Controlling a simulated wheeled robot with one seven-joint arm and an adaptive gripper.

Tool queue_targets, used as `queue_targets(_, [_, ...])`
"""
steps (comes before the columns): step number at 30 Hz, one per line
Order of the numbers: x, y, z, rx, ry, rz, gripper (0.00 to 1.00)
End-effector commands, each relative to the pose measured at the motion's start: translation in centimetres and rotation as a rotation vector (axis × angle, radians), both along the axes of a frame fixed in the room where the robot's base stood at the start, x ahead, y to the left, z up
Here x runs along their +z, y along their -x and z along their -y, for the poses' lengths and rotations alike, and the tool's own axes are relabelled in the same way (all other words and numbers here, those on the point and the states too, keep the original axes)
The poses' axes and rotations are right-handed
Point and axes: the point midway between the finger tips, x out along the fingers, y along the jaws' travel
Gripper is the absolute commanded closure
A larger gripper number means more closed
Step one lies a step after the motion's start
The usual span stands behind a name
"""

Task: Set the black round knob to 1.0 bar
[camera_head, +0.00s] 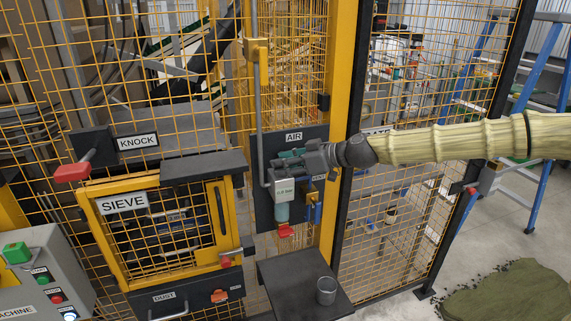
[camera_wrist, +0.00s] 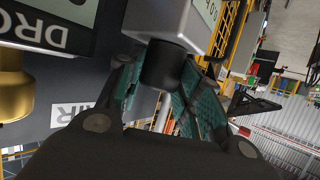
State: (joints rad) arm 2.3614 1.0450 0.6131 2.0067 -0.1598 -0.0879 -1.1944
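The black round knob (camera_wrist: 162,66) shows in the wrist view below a grey regulator housing (camera_wrist: 160,18). My gripper (camera_wrist: 160,85) has its two teal-padded fingers apart, one on each side of the knob. I cannot tell whether either pad touches it. In the head view my gripper (camera_head: 294,159) reaches in from the right to the dark AIR panel (camera_head: 262,158) and hides the knob. The regulator's pale display (camera_head: 284,190) shows below the gripper; its digits are too small to read surely. In the wrist view only part of the display (camera_wrist: 209,10) shows.
A teal bowl (camera_head: 282,213) with a red valve (camera_head: 286,231) hangs under the regulator. A brass fitting (camera_head: 310,194) is close on the right. A yellow post (camera_head: 341,100) and mesh fence stand beside the panel. A dark shelf (camera_head: 290,278) with a metal cup (camera_head: 326,290) is below.

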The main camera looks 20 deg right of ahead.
Motion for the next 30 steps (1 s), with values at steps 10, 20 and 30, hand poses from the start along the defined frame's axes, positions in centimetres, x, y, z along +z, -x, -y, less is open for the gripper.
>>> queue_targets(10, [0.02,-0.03,0.05,-0.013,0.001,0.001,0.88])
queue_targets(20, [0.12,0.11,-0.16,-0.125,0.004,0.003,0.88])
queue_targets(30, [0.08,0.23,-0.34,-0.307,0.005,0.003,0.88])
